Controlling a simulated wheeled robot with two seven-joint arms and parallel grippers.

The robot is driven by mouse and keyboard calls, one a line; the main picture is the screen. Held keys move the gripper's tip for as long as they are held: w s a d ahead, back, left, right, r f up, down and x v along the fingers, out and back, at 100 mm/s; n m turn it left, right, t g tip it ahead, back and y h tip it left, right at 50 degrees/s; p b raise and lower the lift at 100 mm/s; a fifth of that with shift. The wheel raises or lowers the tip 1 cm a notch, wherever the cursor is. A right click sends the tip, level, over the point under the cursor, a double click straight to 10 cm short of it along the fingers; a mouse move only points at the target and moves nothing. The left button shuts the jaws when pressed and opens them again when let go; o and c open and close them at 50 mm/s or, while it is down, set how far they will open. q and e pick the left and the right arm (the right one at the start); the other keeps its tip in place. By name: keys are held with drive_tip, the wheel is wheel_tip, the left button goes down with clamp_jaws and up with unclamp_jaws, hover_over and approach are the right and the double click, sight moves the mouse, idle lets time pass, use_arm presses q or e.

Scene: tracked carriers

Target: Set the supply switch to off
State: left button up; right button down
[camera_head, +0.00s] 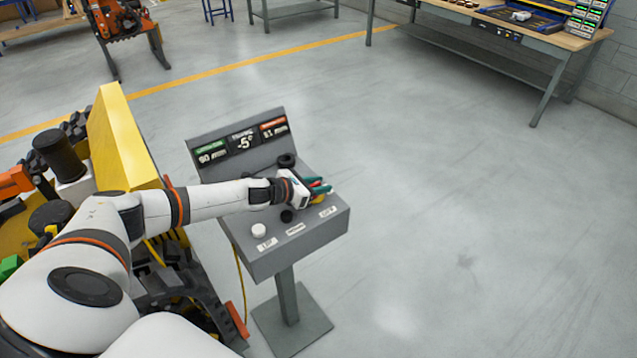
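A grey control console (255,265) stands on a post, with a sloped top and a raised display panel (240,142). My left arm reaches in from the left, and my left gripper (321,187) is over the right part of the console's top. Its green fingertips point right, with small red and yellow parts close by. I cannot tell whether the fingers are open or shut, or touching a control. A black knob (287,160) is behind the gripper and another black knob (287,216) in front of it. I cannot make out which control is the supply switch; the gripper may hide it. My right gripper is not in view.
A white button (258,230) is at the console's front left, beside small white labels. A yellow-panelled machine (122,140) stands close on the left, partly behind my arm. A workbench (510,35) is at the back right. The floor right of the console is clear.

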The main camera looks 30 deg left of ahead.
use_arm(q)
drive_tip(key=shift+c, duration=0.5)
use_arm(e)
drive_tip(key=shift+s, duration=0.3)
use_arm(q)
clamp_jaws()
